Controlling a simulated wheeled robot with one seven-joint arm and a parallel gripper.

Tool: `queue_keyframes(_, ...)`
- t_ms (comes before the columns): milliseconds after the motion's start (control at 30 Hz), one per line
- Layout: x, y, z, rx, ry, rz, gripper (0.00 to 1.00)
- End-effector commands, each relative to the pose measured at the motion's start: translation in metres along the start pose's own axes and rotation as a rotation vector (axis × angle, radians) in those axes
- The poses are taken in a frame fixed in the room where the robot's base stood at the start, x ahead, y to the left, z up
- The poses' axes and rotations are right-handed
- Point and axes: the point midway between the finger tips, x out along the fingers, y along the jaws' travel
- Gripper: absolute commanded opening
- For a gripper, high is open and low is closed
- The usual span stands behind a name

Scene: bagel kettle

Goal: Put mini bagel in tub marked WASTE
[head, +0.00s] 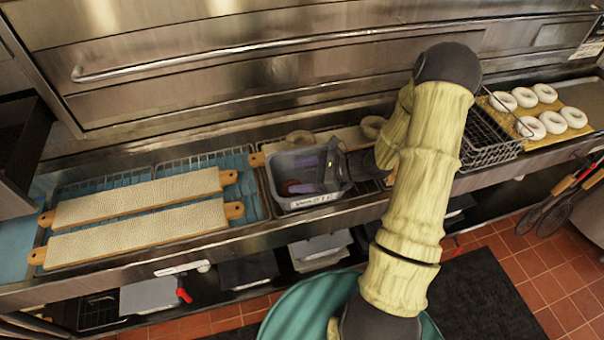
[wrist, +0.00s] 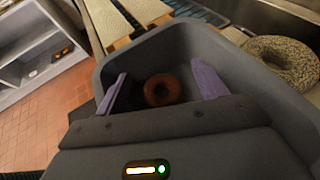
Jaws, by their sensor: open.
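The small brown mini bagel (wrist: 163,90) is inside the grey tub (wrist: 258,62), apparently on its floor. It shows between my gripper's purple fingers in the wrist view, with a gap on each side. In the head view the tub (head: 338,187) stands on the metal counter, with a white label on its front whose text is too small to read surely. My gripper (head: 304,175) reaches into the tub from the right. Its fingers (wrist: 161,80) are spread apart with nothing clamped. A reddish bit of the mini bagel (head: 289,187) shows low in the tub.
Two long pale boards (head: 140,197) lie on racks at left. A wire basket (head: 487,140) and a tray of several pale bagels (head: 545,92) are at right.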

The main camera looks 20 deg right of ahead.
Motion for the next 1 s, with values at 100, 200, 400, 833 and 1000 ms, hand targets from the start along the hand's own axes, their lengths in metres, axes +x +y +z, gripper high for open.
queue_keyframes(100, -0.019, -0.002, -0.003, -0.001, 0.006, -0.007, 0.71)
queue_keyframes(200, -0.04, -0.002, -0.002, -0.001, 0.004, -0.009, 0.71)
queue_keyframes(400, -0.081, -0.001, 0.0, 0.0, 0.002, -0.008, 0.71)
queue_keyframes(833, -0.122, 0.0, 0.004, 0.001, -0.002, -0.002, 0.71)
queue_keyframes(1000, -0.122, 0.0, 0.004, 0.002, -0.002, -0.002, 0.71)
